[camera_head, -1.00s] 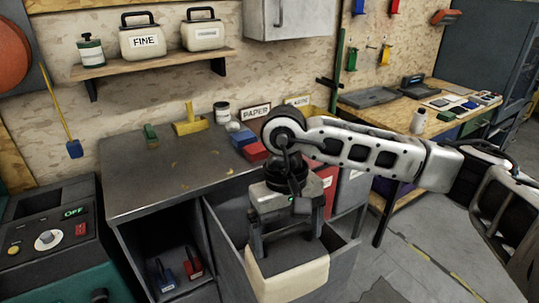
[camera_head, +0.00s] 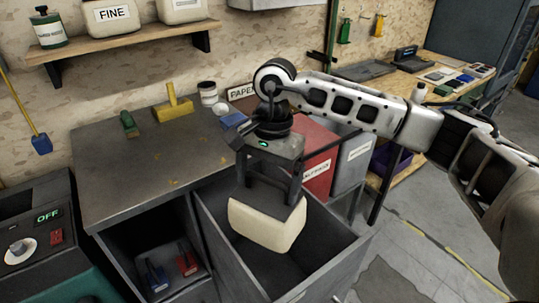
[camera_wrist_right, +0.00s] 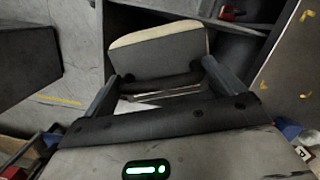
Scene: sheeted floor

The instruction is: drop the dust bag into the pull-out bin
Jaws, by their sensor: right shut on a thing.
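The dust bag (camera_head: 266,226) is a cream, rounded block with a dark grey top. My right gripper (camera_head: 270,200) is shut on its grey top part and holds it from above. In the right wrist view the dust bag (camera_wrist_right: 158,52) shows between the fingers of the right gripper (camera_wrist_right: 160,85). The pull-out bin (camera_head: 340,262) is a grey open-topped drawer drawn out from under the bench. The bag is over the bin's opening; how far it is below the rim I cannot tell. My left gripper is not in view.
The grey workbench (camera_head: 130,165) holds a yellow brush (camera_head: 173,109) and a green one. Left of the bin is an open cubby with red and blue tools (camera_head: 186,262). A red bin (camera_head: 318,165) stands behind. A machine with an OFF display (camera_head: 47,217) is at left.

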